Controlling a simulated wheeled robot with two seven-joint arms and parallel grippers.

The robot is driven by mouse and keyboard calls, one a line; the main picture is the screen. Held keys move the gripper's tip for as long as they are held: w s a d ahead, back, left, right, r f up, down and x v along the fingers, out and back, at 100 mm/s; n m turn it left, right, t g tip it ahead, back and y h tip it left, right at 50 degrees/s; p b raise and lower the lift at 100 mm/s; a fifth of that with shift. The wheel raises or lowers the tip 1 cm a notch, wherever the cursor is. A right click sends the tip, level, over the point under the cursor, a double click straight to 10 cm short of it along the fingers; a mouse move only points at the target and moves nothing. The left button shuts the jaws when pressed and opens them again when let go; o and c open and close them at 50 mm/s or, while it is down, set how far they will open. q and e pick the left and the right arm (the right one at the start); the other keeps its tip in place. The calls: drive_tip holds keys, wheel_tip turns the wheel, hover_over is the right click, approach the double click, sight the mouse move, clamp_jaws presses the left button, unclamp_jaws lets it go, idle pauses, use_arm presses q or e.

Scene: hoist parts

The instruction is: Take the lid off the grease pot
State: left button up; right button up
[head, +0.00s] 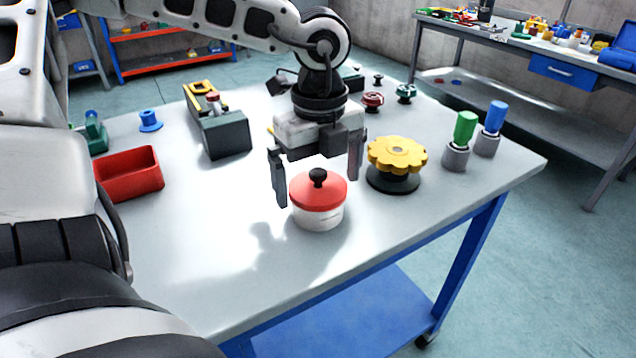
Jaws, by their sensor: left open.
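The grease pot (318,217) is a white round pot standing upright on the table. Its red lid (318,193) sits on top and has a black knob (318,177) in the middle. My left gripper (318,181) points down at the pot, with its two fingers wide apart and nothing between them gripped. One finger shows to the left of the lid, the other to the right and a little behind. I cannot tell whether either finger touches the lid. My right gripper does not show.
A yellow handwheel (397,154) on a dark base stands close right of the pot. Grey holders with green (465,128) and blue (495,116) handles stand farther right. A red bin (130,174) and a dark box (226,136) are at left. The table front (215,270) is clear.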

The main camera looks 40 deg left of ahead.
use_arm(q)
drive_tip(key=c, duration=0.9)
drive_tip(key=shift+r, duration=0.1)
